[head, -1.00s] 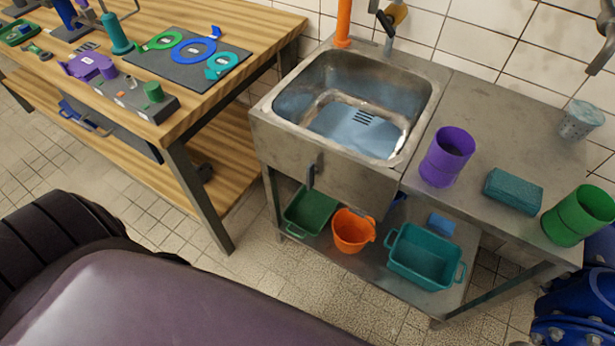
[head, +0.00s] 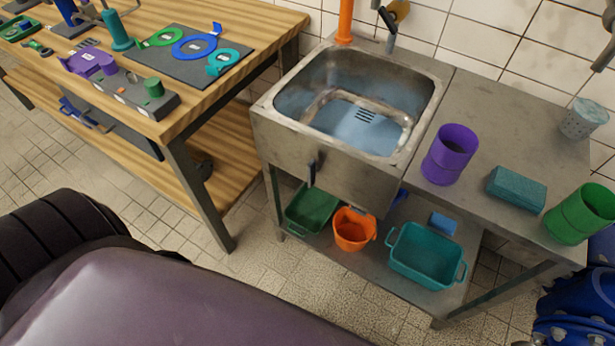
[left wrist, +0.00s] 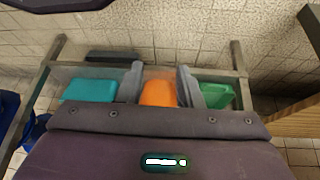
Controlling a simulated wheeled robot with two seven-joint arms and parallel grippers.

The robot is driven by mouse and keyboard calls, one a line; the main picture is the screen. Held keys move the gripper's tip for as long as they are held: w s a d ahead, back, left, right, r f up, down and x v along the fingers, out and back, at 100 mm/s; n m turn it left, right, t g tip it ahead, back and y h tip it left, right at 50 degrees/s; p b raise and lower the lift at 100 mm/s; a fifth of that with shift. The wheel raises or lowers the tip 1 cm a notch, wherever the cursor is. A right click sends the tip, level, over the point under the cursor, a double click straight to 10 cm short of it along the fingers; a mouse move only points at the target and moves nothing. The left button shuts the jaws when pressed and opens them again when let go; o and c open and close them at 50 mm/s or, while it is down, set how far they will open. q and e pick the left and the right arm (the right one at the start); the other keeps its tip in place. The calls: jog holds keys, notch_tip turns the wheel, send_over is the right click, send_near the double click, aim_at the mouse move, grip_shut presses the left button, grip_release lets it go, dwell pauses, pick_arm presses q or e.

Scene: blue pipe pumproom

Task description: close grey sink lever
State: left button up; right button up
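The steel sink (head: 270,125) stands at the middle of the head view. A slim grey tap (head: 391,40) with a dark lever (head: 388,18) stands at its back edge, partly cut by the top of the picture. A small dark upright handle (head: 311,173) hangs on the sink's front panel. I cannot tell which of these is the task's lever. My left gripper (left wrist: 160,78) shows in the left wrist view, its two grey fingers apart with nothing between them. It points towards the sink's lower shelf. My right gripper is in neither view.
The lower shelf holds a green tub (head: 311,208), an orange bucket (head: 354,229) and a teal tub (head: 426,254). A purple cup (head: 450,155), teal block (head: 516,190) and green cup (head: 580,214) stand on the counter. A wooden bench (head: 190,115) is at the left.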

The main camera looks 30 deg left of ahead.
pick_arm(q)
jog(key=w+r+n+t, duration=0.1)
jog(key=w+r+t, duration=0.4)
jog(key=w+r, duration=0.6)
jog(key=t+b, duration=0.2)
jog(key=t, duration=0.6)
send_near(308, 175)
jog(key=w, duration=0.2)
jog(key=shift+y, duration=0.4)
jog(key=w, duration=0.4)
jog(key=w+d, duration=0.1)
jog(key=w, duration=0.1)
jog(key=shift+r+p, duration=0.2)
jog(key=shift+p, duration=0.1)
jog(key=shift+w, duration=0.7)
grip_shut()
